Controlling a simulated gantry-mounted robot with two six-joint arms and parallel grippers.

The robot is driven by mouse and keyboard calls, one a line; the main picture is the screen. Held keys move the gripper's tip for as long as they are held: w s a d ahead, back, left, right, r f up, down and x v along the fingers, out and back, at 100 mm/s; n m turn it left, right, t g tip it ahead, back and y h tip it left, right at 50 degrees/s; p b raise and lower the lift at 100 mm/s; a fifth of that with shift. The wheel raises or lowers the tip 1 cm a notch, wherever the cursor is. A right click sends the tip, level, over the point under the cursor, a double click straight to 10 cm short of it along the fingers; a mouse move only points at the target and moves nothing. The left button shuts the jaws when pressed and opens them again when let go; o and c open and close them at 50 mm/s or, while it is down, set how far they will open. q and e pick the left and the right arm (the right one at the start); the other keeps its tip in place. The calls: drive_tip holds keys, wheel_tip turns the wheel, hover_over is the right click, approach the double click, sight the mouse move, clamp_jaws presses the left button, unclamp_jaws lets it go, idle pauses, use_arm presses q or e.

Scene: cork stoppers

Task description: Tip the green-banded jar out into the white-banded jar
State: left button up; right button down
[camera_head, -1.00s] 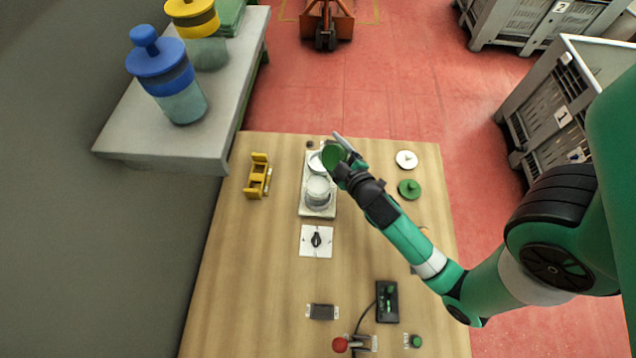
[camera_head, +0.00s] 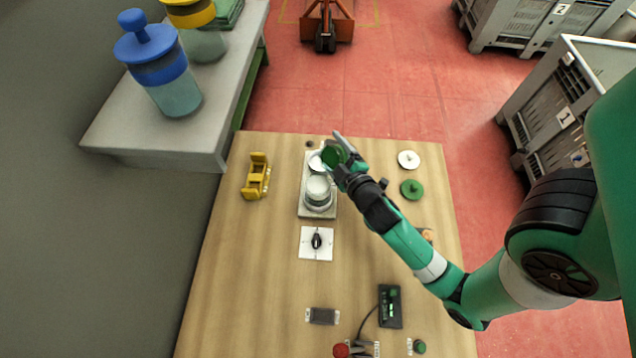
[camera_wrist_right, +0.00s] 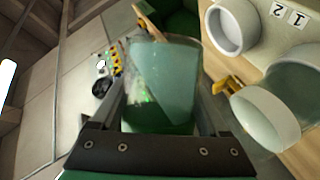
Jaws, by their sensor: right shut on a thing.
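My right gripper (camera_head: 342,162) is shut on the green-banded jar (camera_head: 333,155) and holds it tilted above the back of a pale tray (camera_head: 304,208). In the right wrist view the jar (camera_wrist_right: 163,85) is see-through between the fingers, with green at its lower end; its contents are hard to make out. The white-banded jar (camera_head: 318,190) stands upright and lidless on the tray, just in front of the held jar. It also shows at the right of the right wrist view (camera_wrist_right: 268,118). My left gripper is not in view.
A white dish (camera_head: 316,162) sits behind the white-banded jar. A white lid (camera_head: 408,159) and a green lid (camera_head: 411,189) lie to the right. A yellow holder (camera_head: 256,177) stands to the left. A dial on a white plate (camera_head: 316,243) lies in front.

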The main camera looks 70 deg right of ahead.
drive_tip(key=shift+r+n+h+b, duration=0.35)
drive_tip(key=shift+r+n+h, duration=0.1)
drive_tip(key=shift+n, duration=0.35)
idle(1.0)
drive_tip(key=shift+f+n+h+b, duration=0.35)
drive_tip(key=shift+n+b, duration=0.35)
drive_tip(key=shift+b, duration=0.3)
idle(1.1)
drive_tip(key=shift+w+a+r+n+h+b, duration=0.3)
drive_tip(key=shift+a+r+n+h+b, duration=0.2)
drive_tip(key=shift+n, duration=0.2)
idle(1.4)
drive_tip(key=shift+w+a+r+n+t, duration=0.2)
drive_tip(key=shift+r+n+t, duration=0.25)
drive_tip(key=shift+n, duration=0.45)
idle(1.1)
